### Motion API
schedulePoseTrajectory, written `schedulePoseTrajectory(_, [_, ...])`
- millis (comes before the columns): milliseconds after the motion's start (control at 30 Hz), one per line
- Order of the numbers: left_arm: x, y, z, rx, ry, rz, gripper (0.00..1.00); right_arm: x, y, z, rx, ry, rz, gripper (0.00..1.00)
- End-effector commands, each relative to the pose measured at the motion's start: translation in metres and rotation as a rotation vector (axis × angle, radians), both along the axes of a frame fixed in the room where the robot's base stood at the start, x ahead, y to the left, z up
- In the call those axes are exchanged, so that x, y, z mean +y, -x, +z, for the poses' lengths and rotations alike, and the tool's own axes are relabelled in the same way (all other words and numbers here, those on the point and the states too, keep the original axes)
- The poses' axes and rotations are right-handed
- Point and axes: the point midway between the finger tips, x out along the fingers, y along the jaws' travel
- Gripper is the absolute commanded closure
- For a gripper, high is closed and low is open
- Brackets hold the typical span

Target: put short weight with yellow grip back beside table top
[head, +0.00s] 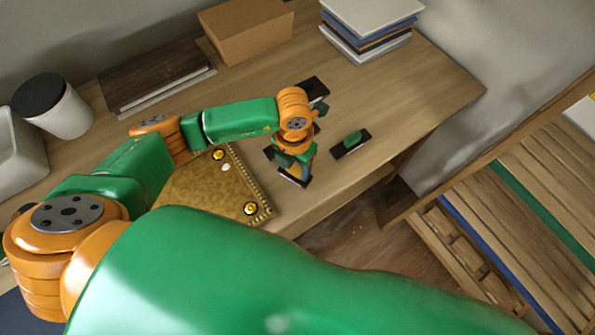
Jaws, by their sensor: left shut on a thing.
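My left gripper (293,164) is shut on the short weight with the yellow grip (293,179), at the right end of the gilt board. The weight shows as a dark flat base with a little yellow above it; the fingers hide most of its grip. I cannot tell whether its base touches the wooden table top (420,95). A dark weight with a green grip (351,143) lies on the table to the right, apart from the gripper. Another dark block (314,88) lies behind the gripper, partly hidden by my wrist. My right gripper is not in view.
The gilt board (190,191) with yellow knobs lies under my left arm. A cardboard box (245,32), stacked books (368,28), a dark flat slab (152,74) and a lidded white canister (54,106) stand behind. The table's right part is clear; a slatted wooden piece (535,215) stands beyond its edge.

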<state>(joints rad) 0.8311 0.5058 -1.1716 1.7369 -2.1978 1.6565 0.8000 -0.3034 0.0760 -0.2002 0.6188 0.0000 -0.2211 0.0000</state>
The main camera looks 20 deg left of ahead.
Motion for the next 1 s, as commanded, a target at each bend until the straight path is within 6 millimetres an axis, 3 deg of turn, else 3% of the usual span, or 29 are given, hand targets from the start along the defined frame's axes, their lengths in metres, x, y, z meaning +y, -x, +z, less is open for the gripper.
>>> schedulePoseTrajectory(33, [0.0, -0.005, -0.015, -0.002, 0.001, 0.002, 1.0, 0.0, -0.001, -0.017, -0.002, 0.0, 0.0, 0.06])
schedulePoseTrajectory(167, [-0.001, -0.014, -0.025, -0.001, 0.001, 0.003, 1.0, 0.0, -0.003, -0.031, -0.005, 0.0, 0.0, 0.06])
schedulePoseTrajectory(300, [0.0, -0.013, -0.052, 0.002, -0.001, 0.001, 1.0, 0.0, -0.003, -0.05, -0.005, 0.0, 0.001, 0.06])
schedulePoseTrajectory(600, [0.0, -0.013, -0.05, 0.001, 0.0, 0.001, 1.0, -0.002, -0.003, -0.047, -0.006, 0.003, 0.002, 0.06])
schedulePoseTrajectory(633, [0.0, -0.013, -0.05, 0.002, -0.001, 0.001, 0.38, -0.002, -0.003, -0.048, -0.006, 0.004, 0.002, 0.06])
schedulePoseTrajectory(733, [0.0, -0.013, -0.048, 0.002, -0.001, 0.002, 0.11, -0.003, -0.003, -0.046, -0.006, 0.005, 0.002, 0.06])
schedulePoseTrajectory(1000, [0.0, -0.013, -0.048, 0.001, 0.0, 0.002, 0.11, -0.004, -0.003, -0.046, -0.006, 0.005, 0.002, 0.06])
